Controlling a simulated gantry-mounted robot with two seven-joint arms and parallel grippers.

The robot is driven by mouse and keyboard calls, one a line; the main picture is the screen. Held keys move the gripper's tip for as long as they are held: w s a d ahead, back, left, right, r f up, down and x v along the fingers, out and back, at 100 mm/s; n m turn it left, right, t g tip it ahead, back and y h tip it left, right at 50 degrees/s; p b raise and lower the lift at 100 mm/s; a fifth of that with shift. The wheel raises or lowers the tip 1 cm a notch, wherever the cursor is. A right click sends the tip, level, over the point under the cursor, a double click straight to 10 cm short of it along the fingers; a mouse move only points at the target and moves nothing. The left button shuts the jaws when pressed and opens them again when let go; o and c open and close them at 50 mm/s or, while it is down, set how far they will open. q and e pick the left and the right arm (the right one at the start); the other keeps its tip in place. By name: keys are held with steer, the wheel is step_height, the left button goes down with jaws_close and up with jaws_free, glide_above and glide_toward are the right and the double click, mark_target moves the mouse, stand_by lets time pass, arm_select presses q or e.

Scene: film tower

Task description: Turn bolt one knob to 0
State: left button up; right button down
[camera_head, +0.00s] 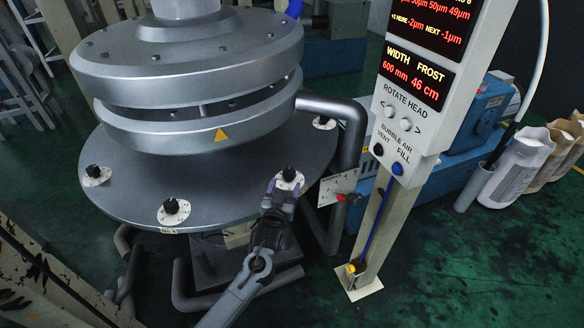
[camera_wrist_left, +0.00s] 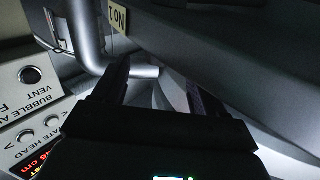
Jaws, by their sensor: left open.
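The round grey die plate carries several black bolt knobs on white dials along its rim. The nearest knob to my left gripper (camera_head: 281,190) is a black knob (camera_head: 289,174), likely bolt one. In the head view the fingertips are at the front edge of its dial and overlap it, so contact cannot be told. In the left wrist view the gripper (camera_wrist_left: 160,78) is open with nothing visible between its fingers. A "NO 1" tag (camera_wrist_left: 118,18) shows on the rim beyond the fingers there. The knob is not seen in that view. My right gripper is not in view.
Other knobs sit at the front (camera_head: 172,206) and left (camera_head: 93,171) of the plate (camera_head: 130,190). A bent grey pipe (camera_head: 352,130) stands right of the gripper. A control panel (camera_head: 415,100) with red readouts stands further right. Pipes lie below the plate.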

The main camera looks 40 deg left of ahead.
mark_target(291, 168)
arm_select(q)
steer(key=b+x, duration=0.1)
steer(key=x, duration=0.6)
steer(key=shift+w+a+r+b, duration=0.1)
steer(key=shift+w+a+b, duration=0.1)
steer(key=shift+w+b, duration=0.1)
steer(key=shift+w+a+r, duration=0.1)
steer(key=shift+w+a, duration=0.15)
steer(key=shift+w, duration=0.25)
steer(key=shift+c, duration=0.2)
steer(key=c, duration=0.9)
